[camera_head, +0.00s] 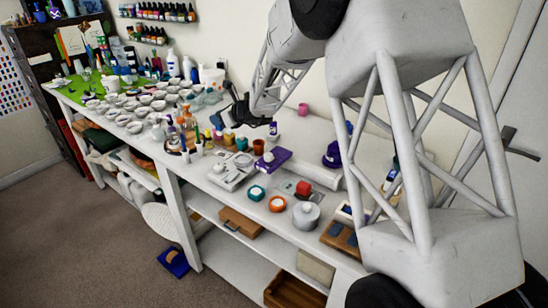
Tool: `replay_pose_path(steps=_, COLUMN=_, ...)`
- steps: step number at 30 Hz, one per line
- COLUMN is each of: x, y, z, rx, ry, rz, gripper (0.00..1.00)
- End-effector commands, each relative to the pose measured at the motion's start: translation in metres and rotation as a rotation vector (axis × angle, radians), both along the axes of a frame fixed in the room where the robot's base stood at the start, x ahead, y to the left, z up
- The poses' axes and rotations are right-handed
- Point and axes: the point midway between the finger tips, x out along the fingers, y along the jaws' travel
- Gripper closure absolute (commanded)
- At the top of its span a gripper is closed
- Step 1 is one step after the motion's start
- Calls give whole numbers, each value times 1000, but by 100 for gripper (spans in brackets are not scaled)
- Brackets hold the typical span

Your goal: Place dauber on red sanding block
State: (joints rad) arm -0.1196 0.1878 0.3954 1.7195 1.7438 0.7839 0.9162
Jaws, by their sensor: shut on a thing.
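My gripper (250,115) is a small dark shape at the end of the pale lattice arm, over the middle of the white bench. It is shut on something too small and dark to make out. A small white and purple piece (273,129) shows just under its right-hand end; I cannot tell whether this is the dauber or whether it is held. The red sanding block (304,188) appears as a small red block on a grey piece near the bench's front edge. It lies to the right of and nearer than my gripper, well apart from it.
Small bottles and many white cups (145,98) fill the left. The bench's back right looks clearer.

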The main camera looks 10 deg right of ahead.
Motion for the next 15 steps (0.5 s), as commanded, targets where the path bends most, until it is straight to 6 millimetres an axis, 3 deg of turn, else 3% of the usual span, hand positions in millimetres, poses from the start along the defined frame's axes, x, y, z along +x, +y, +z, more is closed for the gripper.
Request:
replay_pose_path(steps=8, x=-16, y=-22, z=5, rx=-1, ry=-1, rz=-9, gripper=98)
replay_pose_path(steps=15, x=-49, y=-63, z=13, rx=-4, ry=-2, rz=-29, gripper=98)
